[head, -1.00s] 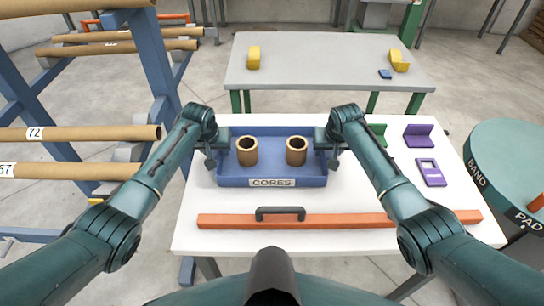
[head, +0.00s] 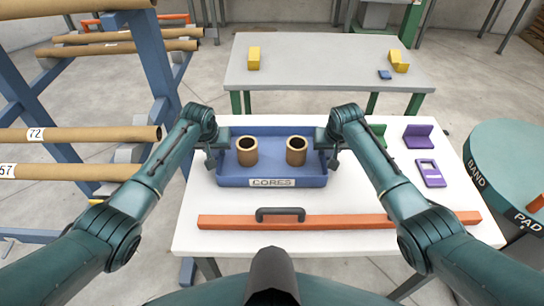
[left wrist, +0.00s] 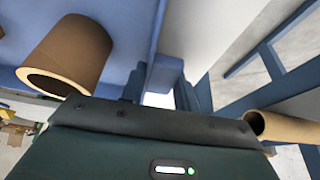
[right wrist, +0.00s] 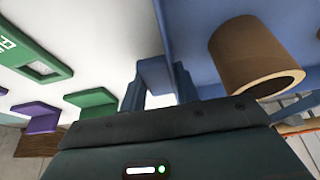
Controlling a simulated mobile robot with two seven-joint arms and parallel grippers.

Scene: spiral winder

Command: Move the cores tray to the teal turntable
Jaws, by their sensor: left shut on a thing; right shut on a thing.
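The blue cores tray (head: 238,181) sits on the white table, with a CORES label on its front. Two brown cardboard cores stand upright in it, a left core (head: 247,151) and a right core (head: 296,151). My left gripper (head: 216,147) is shut on the tray's left side, and my right gripper (head: 328,147) is shut on its right side. In the left wrist view the fingers (left wrist: 160,90) close on a blue tab of the tray; the right wrist view shows the same (right wrist: 155,88). The teal turntable (head: 510,150) stands at the right edge, marked BAND and PAD.
An orange bar (head: 340,221) with a black handle lies across the front of the white table (head: 200,240). Purple parts (head: 431,173) and a green part lie right of the tray. A grey table (head: 320,65) stands behind. A blue rack with cardboard tubes (head: 80,133) is at the left.

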